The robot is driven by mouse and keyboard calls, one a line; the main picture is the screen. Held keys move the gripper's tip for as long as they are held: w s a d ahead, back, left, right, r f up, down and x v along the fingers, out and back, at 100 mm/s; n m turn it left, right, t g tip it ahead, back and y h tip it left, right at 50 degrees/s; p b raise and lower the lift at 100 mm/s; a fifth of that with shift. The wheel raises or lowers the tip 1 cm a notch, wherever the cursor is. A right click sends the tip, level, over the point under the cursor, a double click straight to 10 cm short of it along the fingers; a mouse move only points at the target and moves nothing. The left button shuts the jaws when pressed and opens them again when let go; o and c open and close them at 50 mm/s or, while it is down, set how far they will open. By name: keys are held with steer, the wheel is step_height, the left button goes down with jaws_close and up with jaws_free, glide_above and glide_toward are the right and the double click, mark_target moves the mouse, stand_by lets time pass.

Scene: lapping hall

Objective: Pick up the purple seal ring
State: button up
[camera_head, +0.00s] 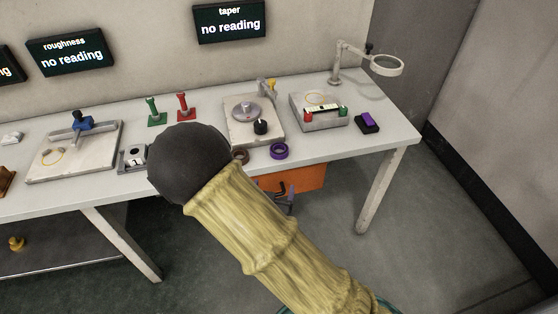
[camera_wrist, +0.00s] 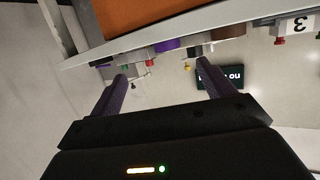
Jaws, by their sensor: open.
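The purple seal ring (camera_head: 279,151) lies on the bench near its front edge, below the square plate with the dial. In the wrist view the ring (camera_wrist: 167,44) shows edge-on at the bench edge, above the gap between my fingers in the picture. My gripper (camera_wrist: 162,72) is open and empty, its two dark fingers spread apart. It is apart from the ring, and the wrist view shows the bench upside down.
A brown ring (camera_head: 241,156) lies just left of the purple one, partly near my arm. A purple-and-black block (camera_head: 367,122) is farther right. The dial plate (camera_head: 268,133), a magnifier (camera_head: 387,65) and an orange bin (camera_head: 304,177) under the bench are close by.

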mark_target(277, 156)
steer(key=shift+s+a+n+t, duration=0.35)
steer(key=shift+a+t, duration=0.25)
steer(key=shift+t, duration=0.3)
steer(key=w, duration=0.4)
steer(key=w+d+f, duration=0.1)
steer(key=w, duration=0.7)
steer(key=shift+d+f+p, duration=0.25)
steer(key=shift+f+p, duration=0.1)
steer(key=shift+f, duration=0.05)
